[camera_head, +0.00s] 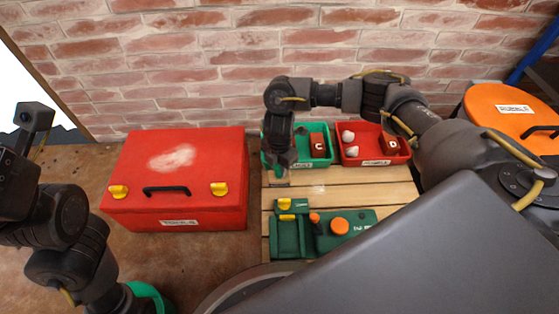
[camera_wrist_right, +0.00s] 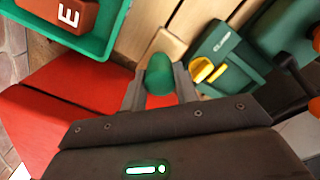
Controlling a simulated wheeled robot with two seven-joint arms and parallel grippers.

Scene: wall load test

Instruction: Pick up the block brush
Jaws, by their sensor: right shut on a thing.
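The block brush (camera_wrist_right: 160,76) shows in the right wrist view as a green rounded grip with a tan block-like part beyond it. My right gripper (camera_wrist_right: 161,92) is shut on the green grip, one finger on each side. In the head view my right gripper (camera_head: 281,168) points down at the near left corner of the green tray, above the slatted wooden top. The brush is mostly hidden there, and I cannot tell whether it touches the wood. My left arm is at the left edge of the head view; its fingertips do not show.
A red lidded box (camera_head: 205,150) stands left of the slatted top (camera_head: 390,185). The green tray (camera_head: 325,162) and a red tray (camera_head: 372,161) hold blocks marked with letters. A green tool unit (camera_head: 352,239) lies nearer. An orange round lid (camera_head: 500,100) is right; a brick wall (camera_head: 200,60) stands behind.

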